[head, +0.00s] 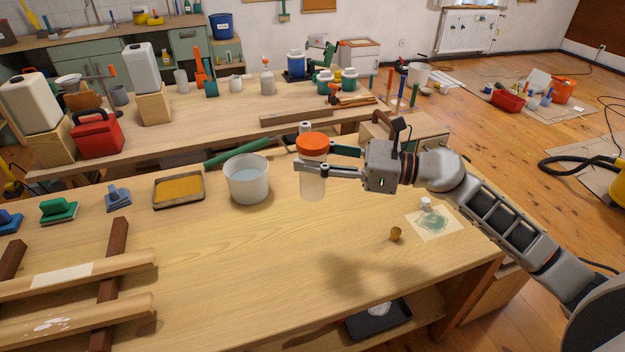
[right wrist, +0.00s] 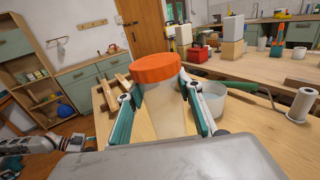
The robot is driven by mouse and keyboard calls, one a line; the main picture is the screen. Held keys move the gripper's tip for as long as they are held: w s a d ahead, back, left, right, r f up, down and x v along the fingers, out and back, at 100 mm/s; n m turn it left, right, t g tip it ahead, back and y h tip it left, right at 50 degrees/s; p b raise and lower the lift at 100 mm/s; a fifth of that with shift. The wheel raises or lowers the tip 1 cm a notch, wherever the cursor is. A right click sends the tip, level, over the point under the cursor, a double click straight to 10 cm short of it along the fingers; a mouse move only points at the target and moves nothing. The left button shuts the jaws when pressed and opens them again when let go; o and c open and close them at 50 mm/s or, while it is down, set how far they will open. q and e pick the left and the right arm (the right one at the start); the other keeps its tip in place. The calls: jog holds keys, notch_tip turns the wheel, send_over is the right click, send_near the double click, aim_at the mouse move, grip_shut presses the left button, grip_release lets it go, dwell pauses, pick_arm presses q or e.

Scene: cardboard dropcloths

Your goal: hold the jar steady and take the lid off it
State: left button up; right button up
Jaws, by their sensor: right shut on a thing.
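The jar (head: 312,187) is pale and translucent, with a wide orange lid (head: 313,141) seated on top. It stands upright in my right gripper (head: 297,160), whose fingers are shut around its upper body, just below the lid. The jar appears to hang above the workbench, with a shadow on the wood lower down. In the right wrist view the orange lid (right wrist: 155,68) rises above the two teal-lined fingers, and the jar body (right wrist: 160,108) sits between them. My left gripper does not show in the head view; only a grey arm part shows at the lower left of the wrist view.
A white bucket (head: 247,185) of water and an ochre paint tray (head: 179,194) stand left of the jar. A small brown knob-like item (head: 395,234) and a stained paper sheet (head: 436,224) lie to the right. The workbench (head: 235,270) is clear at front centre.

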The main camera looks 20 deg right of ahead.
aim_at(327, 145)
jog(key=shift+r, duration=1.55)
